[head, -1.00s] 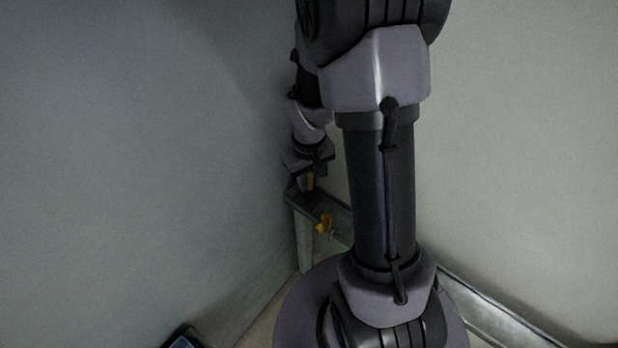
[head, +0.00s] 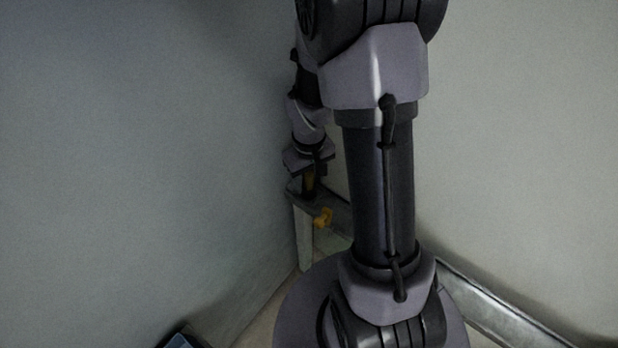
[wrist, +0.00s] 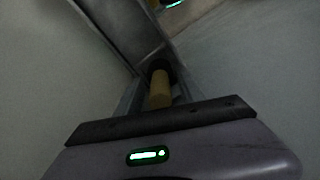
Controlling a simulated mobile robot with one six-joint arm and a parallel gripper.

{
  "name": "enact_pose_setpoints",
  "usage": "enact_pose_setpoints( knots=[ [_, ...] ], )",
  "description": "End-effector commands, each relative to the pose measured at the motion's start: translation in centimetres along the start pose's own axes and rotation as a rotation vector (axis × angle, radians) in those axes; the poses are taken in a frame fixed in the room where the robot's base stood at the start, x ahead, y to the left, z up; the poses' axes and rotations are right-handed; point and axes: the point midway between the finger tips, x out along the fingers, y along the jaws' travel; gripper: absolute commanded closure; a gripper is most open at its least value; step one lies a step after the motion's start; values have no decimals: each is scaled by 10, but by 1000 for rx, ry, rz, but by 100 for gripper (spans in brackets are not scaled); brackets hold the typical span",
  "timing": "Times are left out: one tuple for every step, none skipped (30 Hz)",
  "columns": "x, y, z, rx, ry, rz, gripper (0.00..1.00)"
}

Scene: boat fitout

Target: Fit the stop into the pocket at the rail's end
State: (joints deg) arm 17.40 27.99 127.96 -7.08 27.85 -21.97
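The stop (wrist: 160,90) is a tan cylinder with a dark far end in the wrist view. It sits between the fingers of my gripper (wrist: 159,78), which looks shut on it. In the head view my gripper (head: 308,178) points down in the corner, and the stop (head: 309,183) shows as a small brownish piece below it. The grey rail (head: 335,212) is right under the stop; it also shows in the wrist view (wrist: 118,28). The pocket is hidden behind the stop and gripper. I cannot tell whether the stop is in it or only at its mouth.
A yellow fitting (head: 323,217) sticks out by the rail close to my gripper. A pale wall (head: 150,150) stands close on the left and another wall (head: 520,140) on the right. A dark object with a blue face (head: 182,340) lies at the bottom edge.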

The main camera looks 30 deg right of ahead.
Motion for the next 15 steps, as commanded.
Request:
enact_pose_setpoints(
  knots=[
    [0,0,0,0,0,0,52],
    [0,0,0,0,0,0,52],
    [0,0,0,0,0,0,52],
    [0,0,0,0,0,0,52],
    [0,0,0,0,0,0,52],
    [0,0,0,0,0,0,52],
    [0,0,0,0,0,0,52],
    [0,0,0,0,0,0,52],
    [-2,0,0,0,0,0,52],
    [-5,0,0,0,1,0,52],
    [-8,0,0,0,1,0,52],
    [-15,0,0,0,2,0,52],
    [-21,0,0,0,1,0,52],
    [-29,0,-1,0,3,1,52],
    [-40,0,-1,1,3,0,52]
  ],
)
